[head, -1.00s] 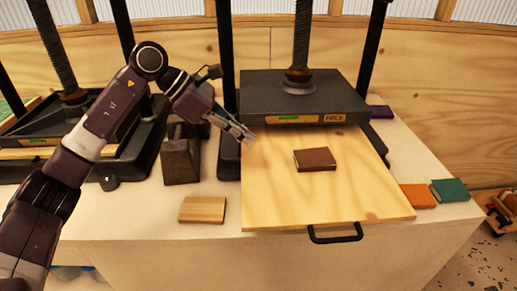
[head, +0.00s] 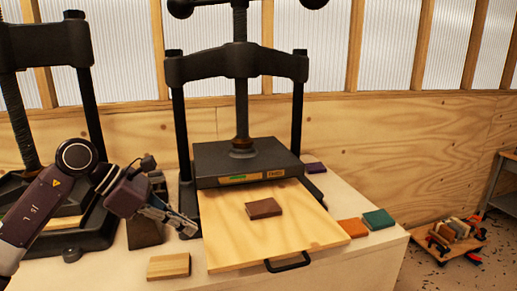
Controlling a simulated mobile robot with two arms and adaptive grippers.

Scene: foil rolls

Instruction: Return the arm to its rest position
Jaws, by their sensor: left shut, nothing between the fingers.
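My left arm comes in from the left, and my left gripper (head: 184,226) is shut and empty. It hovers over the white bench beside the left edge of the wooden pull-out board (head: 228,242). A dark brown book (head: 264,208) lies on that board, apart from the gripper. My right gripper is not in view.
A black screw press (head: 245,160) stands behind the board, another press (head: 50,215) at the left. A dark block (head: 146,232) is behind my gripper. A light wood block (head: 168,266), orange book (head: 352,228), teal book (head: 378,219) and purple book (head: 314,168) lie on the bench.

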